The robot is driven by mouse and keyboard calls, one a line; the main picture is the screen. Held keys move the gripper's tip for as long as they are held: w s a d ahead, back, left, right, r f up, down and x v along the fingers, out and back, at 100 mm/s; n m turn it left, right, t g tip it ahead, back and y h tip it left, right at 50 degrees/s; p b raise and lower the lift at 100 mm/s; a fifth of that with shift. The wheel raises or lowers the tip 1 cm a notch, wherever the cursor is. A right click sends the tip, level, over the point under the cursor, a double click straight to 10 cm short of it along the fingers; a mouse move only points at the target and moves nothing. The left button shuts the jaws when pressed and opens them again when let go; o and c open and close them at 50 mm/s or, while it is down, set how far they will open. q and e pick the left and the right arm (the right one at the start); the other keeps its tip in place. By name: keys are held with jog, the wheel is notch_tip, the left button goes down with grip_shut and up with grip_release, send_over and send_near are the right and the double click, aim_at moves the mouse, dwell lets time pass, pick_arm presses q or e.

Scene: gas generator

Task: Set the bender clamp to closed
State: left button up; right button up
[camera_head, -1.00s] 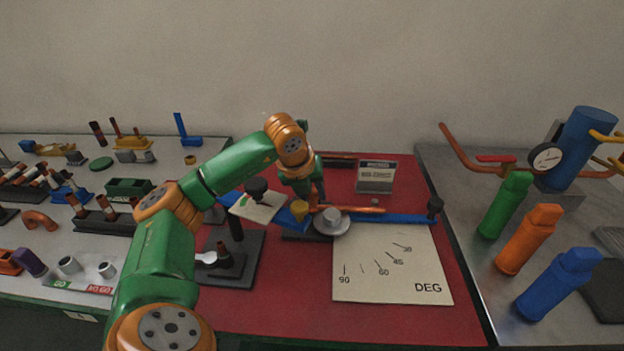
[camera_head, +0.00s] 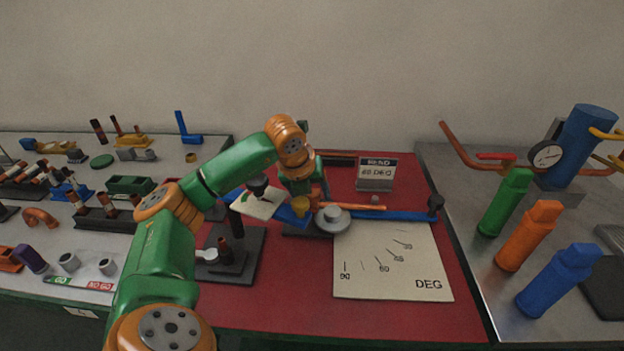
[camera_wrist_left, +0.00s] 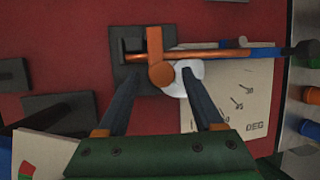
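The bender stands on the red mat. In the head view its grey round die (camera_head: 332,217), long blue arm (camera_head: 405,216) and an orange tube (camera_head: 350,206) show. In the left wrist view an orange piece (camera_wrist_left: 155,44), which looks like the clamp, stands across the tube on a dark base (camera_wrist_left: 128,72). Its rounded end lies between the fingertips of my left gripper (camera_wrist_left: 158,76). The fingers are apart, with gaps visible beside the orange piece. In the head view my left arm largely hides the gripper and the clamp. My right gripper is not in view.
A sign reading 60 DEG (camera_head: 376,174) stands behind the bender. A white angle chart (camera_head: 390,275) lies in front. A dark stand (camera_head: 238,262) is left of it. Green (camera_head: 505,203), orange (camera_head: 528,237) and blue (camera_head: 558,282) bottles stand at right. Bare red mat lies in front.

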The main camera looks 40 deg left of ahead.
pick_arm(q)
jog(key=shift+r, duration=0.1)
jog(key=v, duration=0.7)
